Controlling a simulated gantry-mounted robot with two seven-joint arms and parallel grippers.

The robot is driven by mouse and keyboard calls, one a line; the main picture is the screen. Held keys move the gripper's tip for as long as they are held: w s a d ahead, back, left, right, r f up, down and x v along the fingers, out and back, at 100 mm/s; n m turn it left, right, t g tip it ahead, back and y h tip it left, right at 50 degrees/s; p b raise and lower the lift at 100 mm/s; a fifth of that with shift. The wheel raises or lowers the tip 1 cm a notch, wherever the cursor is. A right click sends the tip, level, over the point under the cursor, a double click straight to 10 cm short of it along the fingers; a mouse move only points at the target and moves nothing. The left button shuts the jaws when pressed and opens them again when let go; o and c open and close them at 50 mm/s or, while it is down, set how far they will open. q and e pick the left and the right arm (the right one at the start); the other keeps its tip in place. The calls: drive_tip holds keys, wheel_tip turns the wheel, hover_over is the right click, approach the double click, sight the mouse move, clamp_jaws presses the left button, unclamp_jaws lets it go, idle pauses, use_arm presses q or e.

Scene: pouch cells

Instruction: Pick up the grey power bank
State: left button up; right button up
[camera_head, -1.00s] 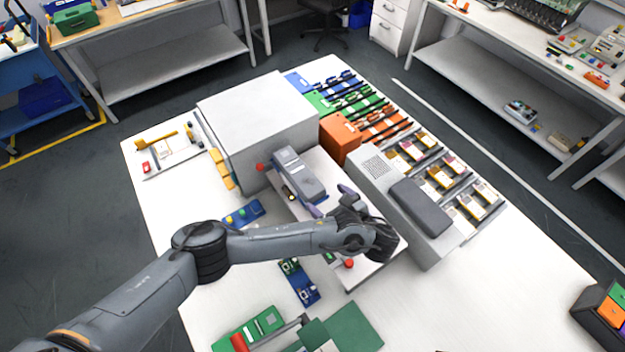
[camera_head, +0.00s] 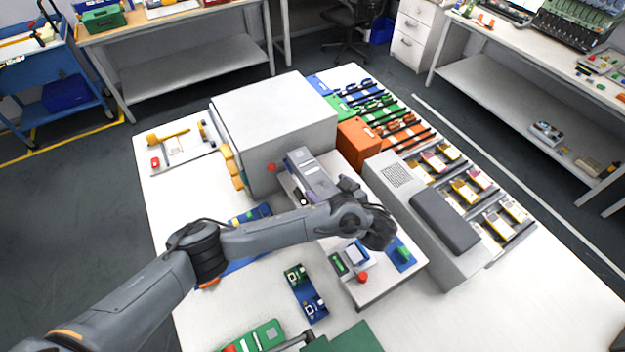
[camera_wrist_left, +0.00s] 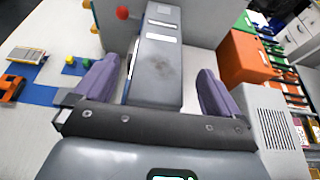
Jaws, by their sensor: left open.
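A dark grey rounded slab (camera_head: 445,222), which looks like the power bank, lies on top of a light grey housing (camera_head: 405,213) right of my left arm. A second grey block (camera_head: 314,174) with pale labels sits on a white bench unit near the white box; I cannot tell for sure which is the power bank. My left gripper (camera_head: 328,189) is open, its purple fingers near this labelled block. In the left wrist view the block (camera_wrist_left: 158,65) shows between the spread fingers of the gripper (camera_wrist_left: 157,80). Contact cannot be told. The right gripper is out of view.
A large white box (camera_head: 275,120) stands behind. An orange box (camera_head: 357,143) and rows of cells (camera_head: 470,188) lie to the right. A red knob (camera_head: 271,168) is beside the labelled block. Circuit boards (camera_head: 306,293) lie in front on the white table.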

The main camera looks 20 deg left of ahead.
sight(318, 179)
use_arm(q)
drive_tip(key=shift+x, duration=1.75)
drive_tip(key=shift+c, duration=0.3)
drive_tip(key=c, duration=1.2)
drive_tip(key=shift+r, duration=0.1)
drive_tip(key=shift+c, duration=0.4)
drive_tip(key=shift+r, duration=0.15)
